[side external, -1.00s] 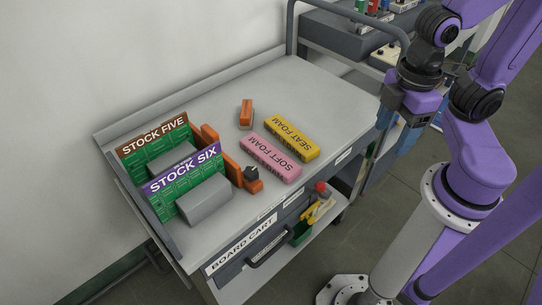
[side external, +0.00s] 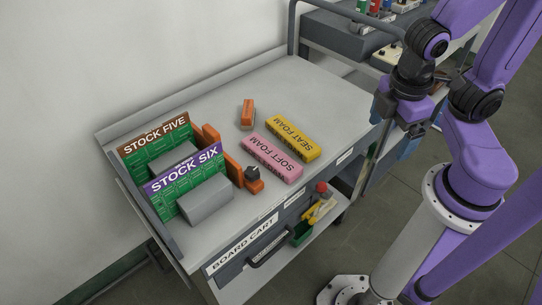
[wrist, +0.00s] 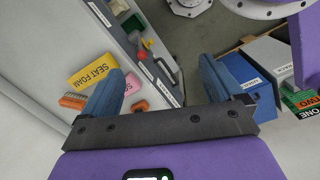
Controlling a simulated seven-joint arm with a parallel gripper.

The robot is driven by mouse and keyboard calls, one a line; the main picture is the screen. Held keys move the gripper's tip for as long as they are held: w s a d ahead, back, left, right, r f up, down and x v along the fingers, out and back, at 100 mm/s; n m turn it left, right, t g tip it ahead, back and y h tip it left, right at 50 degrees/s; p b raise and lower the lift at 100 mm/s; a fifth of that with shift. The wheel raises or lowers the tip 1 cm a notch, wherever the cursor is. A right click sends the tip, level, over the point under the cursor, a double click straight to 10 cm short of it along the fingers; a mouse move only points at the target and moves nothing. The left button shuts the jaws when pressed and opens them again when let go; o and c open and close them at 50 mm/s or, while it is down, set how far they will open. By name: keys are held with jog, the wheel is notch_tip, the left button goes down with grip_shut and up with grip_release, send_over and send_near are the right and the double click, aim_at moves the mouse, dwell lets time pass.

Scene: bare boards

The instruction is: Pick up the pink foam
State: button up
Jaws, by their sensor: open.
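The pink foam (side external: 272,158) is a long block marked SOFT FOAM, lying flat on the grey cart top near its front edge. A yellow SEAT FOAM block (side external: 291,137) lies right beside it, behind and to the right. My gripper (side external: 397,122) is off the cart's right end, well apart from the foam, pointing down. In the wrist view my gripper (wrist: 160,78) is open with nothing between its blue fingers. There the pink foam (wrist: 133,85) shows only in part, beside the left finger, which hides the rest.
Left of the foam stand STOCK FIVE (side external: 154,133) and STOCK SIX (side external: 184,171) boards, a grey block (side external: 205,201) and an orange piece with a dark knob (side external: 253,179). An orange-and-grey block (side external: 247,113) lies behind. The cart's back right is clear. A rail (side external: 291,30) rises there.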

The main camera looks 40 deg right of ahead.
jog(key=w+d+f+n+t+h, duration=0.3)
jog(key=w+f+n+t+h, duration=0.15)
jog(key=w+h, duration=0.2)
jog(key=n+t+y, duration=0.4)
jog(key=n+t, duration=0.5)
jog(key=n, duration=0.4)
send_over(288, 166)
jog(key=s+d, duration=0.3)
jog(key=s, duration=0.2)
notch_tip(288, 166, down, 9)
jog(key=a+f+n+y, duration=0.1)
jog(key=f, duration=0.1)
jog(key=a+f+n+y, duration=0.1)
jog(key=f+n, duration=0.1)
jog(key=a+f+n+y, duration=0.1)
jog(key=f+n+y, duration=0.1)
jog(key=f, duration=0.1)
jog(key=shift+s+n+g, duration=0.15)
jog(key=shift+n+g, duration=0.1)
jog(key=shift+x, duration=3.4)
jog(key=c, duration=1)
